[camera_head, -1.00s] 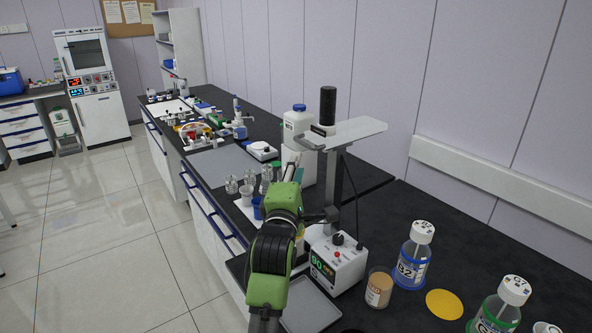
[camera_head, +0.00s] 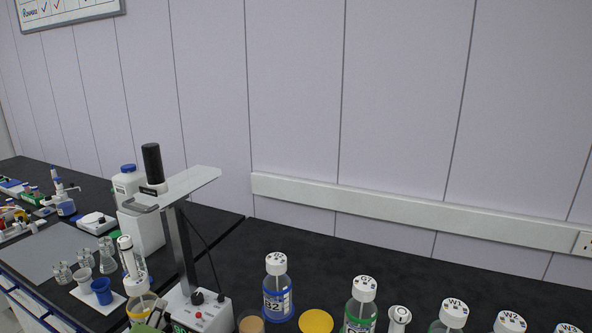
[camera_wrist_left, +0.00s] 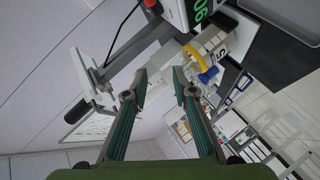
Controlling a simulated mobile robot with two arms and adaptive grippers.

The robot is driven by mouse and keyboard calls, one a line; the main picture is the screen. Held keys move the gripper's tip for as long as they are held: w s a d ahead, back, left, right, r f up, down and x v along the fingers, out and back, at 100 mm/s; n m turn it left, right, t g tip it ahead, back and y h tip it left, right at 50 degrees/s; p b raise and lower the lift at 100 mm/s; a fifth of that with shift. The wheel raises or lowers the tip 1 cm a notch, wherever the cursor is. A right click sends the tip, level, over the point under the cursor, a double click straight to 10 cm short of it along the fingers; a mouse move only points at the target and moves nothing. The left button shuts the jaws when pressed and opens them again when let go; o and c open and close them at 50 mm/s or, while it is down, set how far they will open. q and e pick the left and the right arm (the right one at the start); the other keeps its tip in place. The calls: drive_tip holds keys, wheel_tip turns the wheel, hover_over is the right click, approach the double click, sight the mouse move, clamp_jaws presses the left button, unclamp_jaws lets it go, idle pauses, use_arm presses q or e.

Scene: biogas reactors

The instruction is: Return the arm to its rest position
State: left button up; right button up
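My left gripper (camera_wrist_left: 160,88) is open in the left wrist view. Its two teal-padded fingers stand apart with nothing held between them. A yellow ring-shaped part (camera_wrist_left: 194,57) and a blue part lie just beyond the right finger, apart from it. In the head view only a small green piece, likely of my left arm, shows at the bottom edge, left of the stirrer. My right gripper is in neither view.
A stirrer with a stand (camera_head: 181,245) is on the dark bench (camera_head: 300,255). A blue-labelled bottle (camera_head: 278,287), a yellow disc (camera_head: 316,322) and a green-labelled bottle (camera_head: 361,305) stand to its right. Blue cup (camera_head: 102,291) and glass flasks stand left.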

use_arm(q)
drive_tip(key=s+d+f+m+g+h, duration=0.1)
drive_tip(key=s+d+f+m, duration=0.1)
drive_tip(key=s+f+m, duration=0.1)
drive_tip(key=s+d+f+m+g, duration=0.2)
drive_tip(key=s+f+m, duration=0.1)
drive_tip(key=s+f, duration=0.2)
drive_tip(key=s+d+f+m+g+h, duration=0.1)
drive_tip(key=s+d+f+m+g, duration=0.1)
drive_tip(key=s+f, duration=0.3)
drive_tip(key=shift+s+m+h, duration=0.2)
drive_tip(key=shift+m+h, duration=0.1)
drive_tip(key=shift+m, duration=0.2)
drive_tip(key=s+d+f+m+g+h, duration=0.1)
drive_tip(key=s+d+f+m+g, duration=0.2)
drive_tip(key=s, duration=0.5)
drive_tip(key=s+d+f+m+g, duration=0.2)
drive_tip(key=s+f+m, duration=0.15)
drive_tip(key=s, duration=0.45)
wheel_tip(320, 180, down, 29)
drive_tip(key=s+m+g+b, duration=0.1)
drive_tip(key=s+g, duration=0.1)
drive_tip(key=s+a+f+g+b, duration=0.1)
drive_tip(key=s+a+f, duration=0.2)
drive_tip(key=s+f, duration=1.2)
drive_tip(key=shift+s+a+f, duration=0.15)
drive_tip(key=shift+s+f, duration=0.15)
drive_tip(key=shift+s, duration=0.65)
